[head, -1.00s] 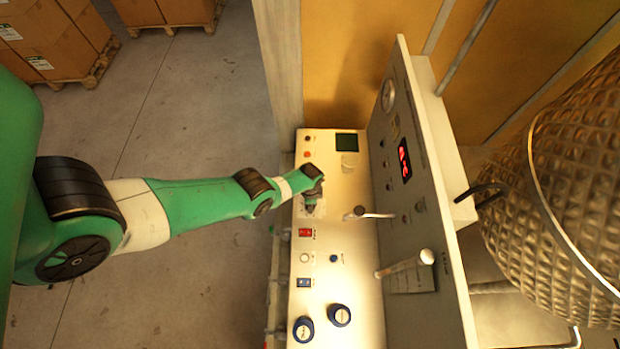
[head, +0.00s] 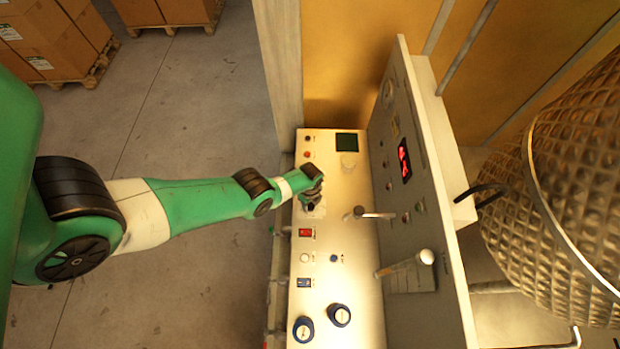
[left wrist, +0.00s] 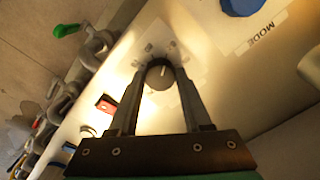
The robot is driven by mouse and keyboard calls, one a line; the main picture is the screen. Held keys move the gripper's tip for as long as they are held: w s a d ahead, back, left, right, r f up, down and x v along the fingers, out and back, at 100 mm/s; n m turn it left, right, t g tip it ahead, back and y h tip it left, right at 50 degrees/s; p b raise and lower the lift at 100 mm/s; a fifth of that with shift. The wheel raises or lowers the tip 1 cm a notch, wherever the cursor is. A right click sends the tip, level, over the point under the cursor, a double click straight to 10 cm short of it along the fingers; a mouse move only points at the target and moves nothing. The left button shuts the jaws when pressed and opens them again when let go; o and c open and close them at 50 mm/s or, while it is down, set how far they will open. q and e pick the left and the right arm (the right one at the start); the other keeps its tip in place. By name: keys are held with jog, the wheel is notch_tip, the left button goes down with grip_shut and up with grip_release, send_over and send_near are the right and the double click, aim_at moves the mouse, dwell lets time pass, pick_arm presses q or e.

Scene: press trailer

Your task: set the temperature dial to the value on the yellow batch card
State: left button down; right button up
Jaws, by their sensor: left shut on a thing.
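The temperature dial (left wrist: 160,75) is a dark round knob with a pale pointer line, on a white scale plate (left wrist: 190,62) in the left wrist view. My left gripper (left wrist: 158,68) is shut on this dial, one finger on each side of it. In the head view my left gripper (head: 311,198) is over the upper part of the pale panel and hides the dial. The scale's values are too small to read. I cannot make out a yellow batch card in these views. My right gripper is not in view.
Levers (head: 405,264) stick out from the upright grey board. A red display (head: 404,160) is lit. A blue MODE knob (left wrist: 240,5) is near the dial.

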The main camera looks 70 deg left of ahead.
pick_arm(q)
jog(key=shift+m, duration=0.4)
jog(key=shift+c, duration=1.7)
grip_release()
